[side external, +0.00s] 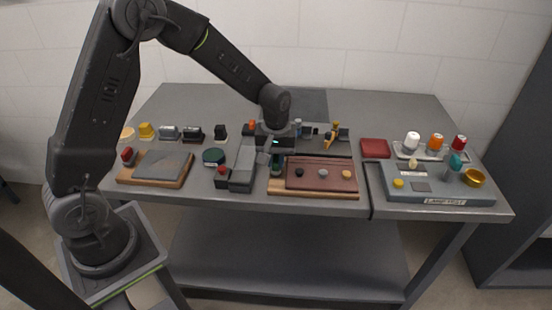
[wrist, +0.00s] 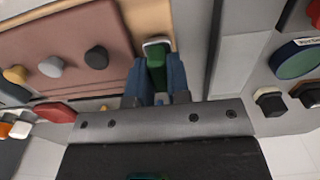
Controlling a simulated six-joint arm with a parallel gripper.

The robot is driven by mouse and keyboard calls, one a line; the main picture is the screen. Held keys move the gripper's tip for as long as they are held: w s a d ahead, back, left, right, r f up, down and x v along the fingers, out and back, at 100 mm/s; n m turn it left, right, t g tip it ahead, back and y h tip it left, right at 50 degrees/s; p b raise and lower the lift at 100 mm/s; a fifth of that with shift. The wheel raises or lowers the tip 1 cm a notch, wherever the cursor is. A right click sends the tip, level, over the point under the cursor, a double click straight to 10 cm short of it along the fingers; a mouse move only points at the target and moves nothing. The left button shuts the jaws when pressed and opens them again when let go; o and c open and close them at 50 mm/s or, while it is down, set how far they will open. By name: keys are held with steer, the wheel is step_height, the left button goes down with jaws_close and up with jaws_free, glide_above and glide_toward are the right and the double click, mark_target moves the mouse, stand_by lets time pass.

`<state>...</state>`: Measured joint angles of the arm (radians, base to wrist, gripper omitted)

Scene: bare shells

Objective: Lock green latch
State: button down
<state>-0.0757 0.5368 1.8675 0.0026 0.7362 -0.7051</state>
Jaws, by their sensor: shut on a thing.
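The green latch (wrist: 157,72) stands at the edge of a light wooden board (wrist: 150,22), beside a small silver-rimmed plate (wrist: 156,43) in the wrist view. My gripper (wrist: 156,84) has a blue-grey finger on each side of the latch and is shut on it. In the side external view my gripper (side external: 276,155) points down at the left end of the wooden board (side external: 312,193). The lower part of the latch is partly hidden by the fingers, and I cannot tell its exact turn.
A reddish-brown panel (side external: 321,182) with black, grey and yellow knobs lies right of the latch. A grey block (side external: 243,165) with a red button (side external: 222,170) stands close on its left. A red square (side external: 375,148) and a grey panel (side external: 437,190) are farther right.

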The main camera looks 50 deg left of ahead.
steer(key=shift+m, duration=0.3)
steer(key=m, duration=0.3)
steer(key=shift+m, duration=0.3)
steer(key=m, duration=0.4)
steer(key=shift+m, duration=0.3)
steer(key=m, duration=0.4)
steer(key=shift+m, duration=2.5)
steer(key=c, duration=1.1)
jaws_free()
